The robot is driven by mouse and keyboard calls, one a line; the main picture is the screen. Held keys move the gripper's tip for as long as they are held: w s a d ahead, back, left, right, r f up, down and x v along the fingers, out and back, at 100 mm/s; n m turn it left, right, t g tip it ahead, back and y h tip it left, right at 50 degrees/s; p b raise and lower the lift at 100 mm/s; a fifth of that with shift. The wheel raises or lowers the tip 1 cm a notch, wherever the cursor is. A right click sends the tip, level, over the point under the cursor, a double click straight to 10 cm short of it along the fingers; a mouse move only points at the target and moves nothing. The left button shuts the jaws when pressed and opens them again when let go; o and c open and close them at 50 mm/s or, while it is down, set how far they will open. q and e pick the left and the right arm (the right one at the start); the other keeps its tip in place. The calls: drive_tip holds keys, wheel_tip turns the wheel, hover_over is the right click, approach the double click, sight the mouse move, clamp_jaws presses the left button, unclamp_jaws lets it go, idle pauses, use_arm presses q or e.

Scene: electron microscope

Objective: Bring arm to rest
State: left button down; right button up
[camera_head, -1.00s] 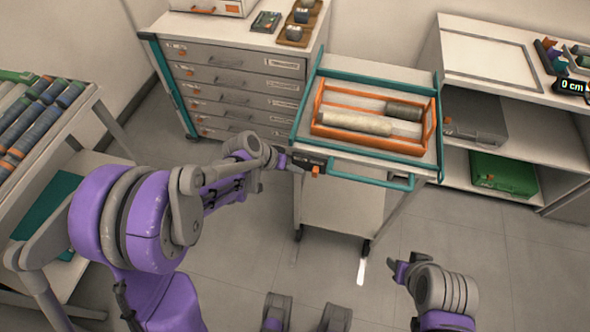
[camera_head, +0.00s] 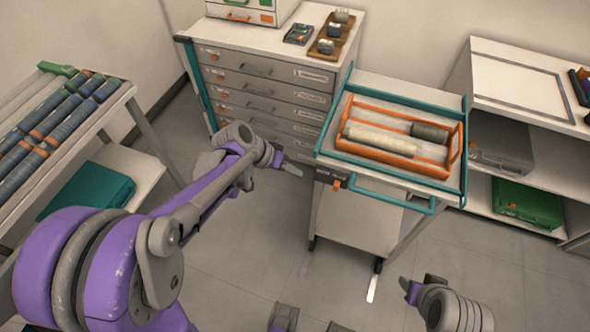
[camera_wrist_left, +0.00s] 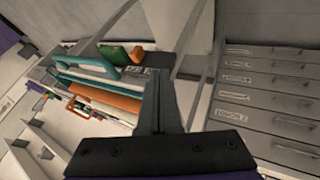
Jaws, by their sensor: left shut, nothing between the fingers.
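My left arm comes in from the left of the head view. Its gripper (camera_head: 292,169) is shut and empty, in the air between the drawer cabinet (camera_head: 262,100) and the near left corner of the trolley (camera_head: 372,172). In the left wrist view the closed fingers (camera_wrist_left: 160,95) point towards the trolley side, with nothing between them. My right arm (camera_head: 455,310) shows only partly at the bottom right. A small dark and purple end part is visible there, but its fingers cannot be made out.
The trolley carries an orange crate (camera_head: 455,150) with rolls and has a teal handle (camera_head: 385,198). A rack of cylinders (camera_head: 50,120) stands at left. A shelf with a green case (camera_head: 527,203) is at right. Open floor lies between.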

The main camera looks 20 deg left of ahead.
use_arm(q)
drive_tip(key=s+r+y+p, duration=0.3)
drive_tip(key=s+r, duration=0.1)
drive_tip(key=s, duration=0.5)
drive_tip(key=s+r+n+y+p, duration=0.1)
drive_tip(key=s+r+p, duration=0.3)
drive_tip(key=s, duration=0.5)
drive_tip(key=shift+r+t+y, duration=0.4)
drive_tip(key=shift+r+y, duration=0.35)
drive_tip(key=shift+y, duration=0.15)
